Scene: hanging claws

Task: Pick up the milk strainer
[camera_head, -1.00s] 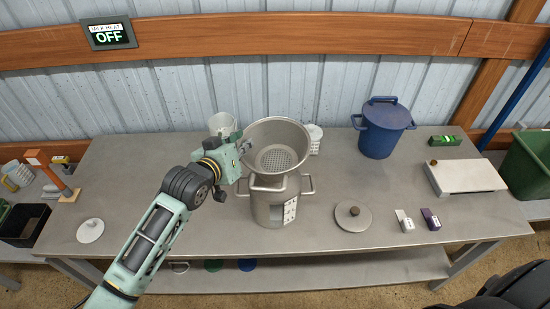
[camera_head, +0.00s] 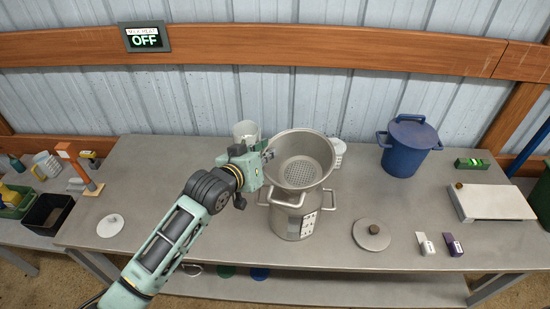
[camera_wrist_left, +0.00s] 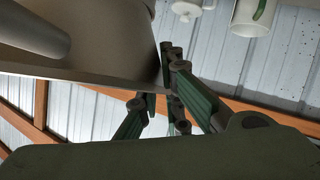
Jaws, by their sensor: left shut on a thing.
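The milk strainer (camera_head: 300,162), a wide grey metal bowl with a perforated bottom, is over the mouth of a metal milk can (camera_head: 292,222) in the head view. It looks tilted; whether it touches the can is unclear. My left gripper (camera_head: 267,156) is at the strainer's left rim and shut on it. In the left wrist view, the fingers of my left gripper (camera_wrist_left: 168,52) meet a grey metal surface at the upper left. My right gripper is not in view.
A blue lidded pot (camera_head: 408,148), a round lid (camera_head: 371,236), a white flat box (camera_head: 492,202) and two small cartons (camera_head: 453,245) stand to the right. A clear jug (camera_head: 246,132) is behind my gripper. A white lid (camera_head: 110,226) lies left. The table front is clear.

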